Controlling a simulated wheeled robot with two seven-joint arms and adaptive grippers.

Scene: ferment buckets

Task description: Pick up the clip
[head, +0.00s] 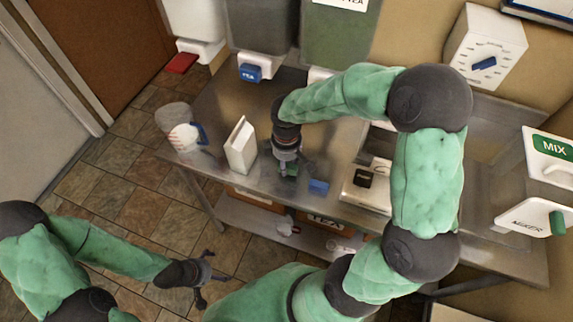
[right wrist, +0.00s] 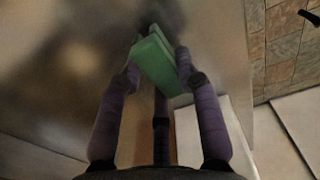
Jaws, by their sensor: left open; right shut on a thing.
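A small green clip (right wrist: 157,63) shows between the fingers of my right gripper (right wrist: 160,72) in the right wrist view. The right gripper is shut on it, and fingers lie along its two sides. In the head view my right gripper (head: 289,171) points down over the steel table, and only a bit of green shows at its fingertips. I cannot tell whether the clip touches the table. My left gripper (head: 203,284) is open and empty, low over the floor in front of the table.
A blue block (head: 319,187) lies on the steel table (head: 218,112) just right of the right gripper. A white upright box (head: 240,146) and a clear scoop-like container (head: 181,131) stand to the left. A scale (head: 366,188) is to the right. Large buckets (head: 335,35) line the back.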

